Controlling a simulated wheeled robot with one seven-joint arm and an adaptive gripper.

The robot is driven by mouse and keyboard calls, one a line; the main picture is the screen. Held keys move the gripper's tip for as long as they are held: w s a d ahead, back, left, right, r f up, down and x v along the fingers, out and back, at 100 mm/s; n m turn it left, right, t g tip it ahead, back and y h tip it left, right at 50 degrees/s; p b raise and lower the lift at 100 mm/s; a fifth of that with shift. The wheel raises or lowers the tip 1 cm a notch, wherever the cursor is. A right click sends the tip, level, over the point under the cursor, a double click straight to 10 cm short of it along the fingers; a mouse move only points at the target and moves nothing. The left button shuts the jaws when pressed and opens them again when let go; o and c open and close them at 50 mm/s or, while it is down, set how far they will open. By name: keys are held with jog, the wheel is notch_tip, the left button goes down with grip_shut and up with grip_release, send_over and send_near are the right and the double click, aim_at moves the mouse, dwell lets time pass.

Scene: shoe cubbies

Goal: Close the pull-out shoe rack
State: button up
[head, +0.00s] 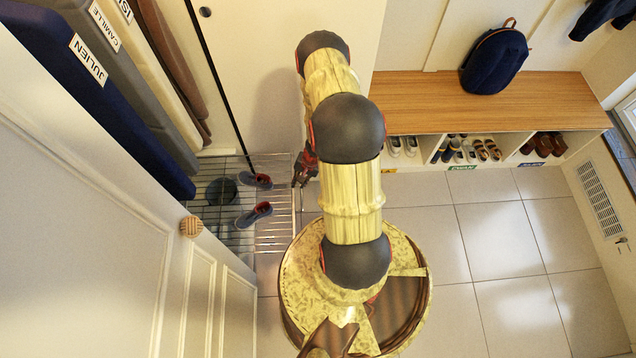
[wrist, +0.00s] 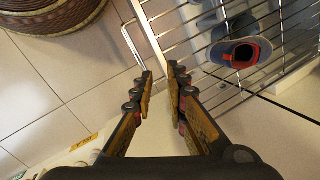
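The pull-out shoe rack (head: 270,231) is a chrome wire shelf, extended from the tall cupboard at left in the head view. Two navy shoes with red lining, an upper one (head: 255,180) and a lower one (head: 254,215), lie on it. My gripper (head: 302,180) is at the rack's outer end. In the wrist view, my gripper (wrist: 160,78) has its fingers apart with a narrow gap. The rack's front bar (wrist: 149,32) runs toward this gap; I cannot tell whether the fingers touch it. One shoe (wrist: 240,52) shows on the wires there.
A dark round container (head: 221,191) stands at the rack. A wooden bench (head: 440,103) with shoe cubbies and a navy backpack (head: 495,60) is at upper right. Tiled floor (head: 500,240) at right is clear.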

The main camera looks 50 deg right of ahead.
aim_at(302, 192)
jog(key=shift+s+d+f+n+g+h+b, duration=0.1)
jog(key=shift+d+f+n+g+h+b, duration=0.2)
jog(key=shift+f+n, duration=0.75)
jog(key=shift+s+d+f+n+t+y+b, duration=0.1)
jog(key=shift+f+n+b, duration=0.35)
jog(key=shift+f, duration=1.25)
jog(key=shift+d+f+n+g+h+b, duration=0.3)
jog(key=shift+f+n, duration=0.4)
jog(key=shift+f, duration=0.65)
jog(key=shift+a, duration=0.1)
jog(key=shift+c, duration=1.2)
grip_shut()
jog(key=shift+s+a, duration=0.1)
